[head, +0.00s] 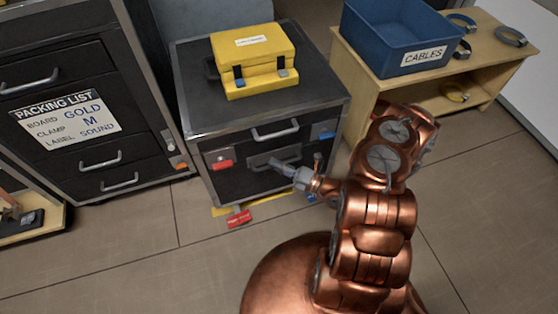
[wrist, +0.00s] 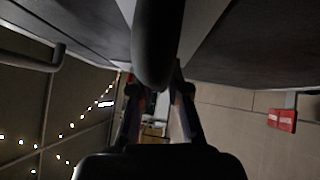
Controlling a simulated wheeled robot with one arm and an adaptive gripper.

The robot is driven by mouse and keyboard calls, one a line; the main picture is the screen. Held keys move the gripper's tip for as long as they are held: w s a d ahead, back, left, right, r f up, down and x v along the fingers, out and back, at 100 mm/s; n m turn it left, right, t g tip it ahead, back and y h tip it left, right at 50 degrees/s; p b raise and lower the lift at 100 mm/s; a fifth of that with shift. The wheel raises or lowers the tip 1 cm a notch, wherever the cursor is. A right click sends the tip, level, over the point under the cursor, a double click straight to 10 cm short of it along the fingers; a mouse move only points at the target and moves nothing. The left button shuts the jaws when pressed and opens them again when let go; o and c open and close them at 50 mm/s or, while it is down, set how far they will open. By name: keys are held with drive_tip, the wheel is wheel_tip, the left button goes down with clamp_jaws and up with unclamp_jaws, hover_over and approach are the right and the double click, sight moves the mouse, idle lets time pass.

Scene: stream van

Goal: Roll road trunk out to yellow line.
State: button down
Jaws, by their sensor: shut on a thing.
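The road trunk (head: 225,118) is a black case with metal edges, standing between a taller black cabinet and a wooden shelf. My gripper (head: 280,166) is at its front face, shut on the lower front handle (head: 262,158). In the wrist view, the handle (wrist: 155,45) is a dark bar between the fingers of my gripper (wrist: 158,85). A yellow strip (head: 220,211) shows on the floor at the trunk's lower front edge; most of it is hidden, so I cannot tell whether it is the yellow line.
A yellow case (head: 250,48) sits on the trunk. A red tag (head: 238,218) is low in front of it; a red label (head: 222,164) is on its face. The packing-list cabinet (head: 140,100) stands left, the shelf (head: 480,50) with a blue cables bin (head: 385,40) right. Floor in front is clear.

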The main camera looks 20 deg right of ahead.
drive_tip(key=c, duration=1.1)
unclamp_jaws()
drive_tip(key=shift+c, duration=0.2)
drive_tip(key=v, duration=1.2)
drive_tip(key=shift+r, duration=0.1)
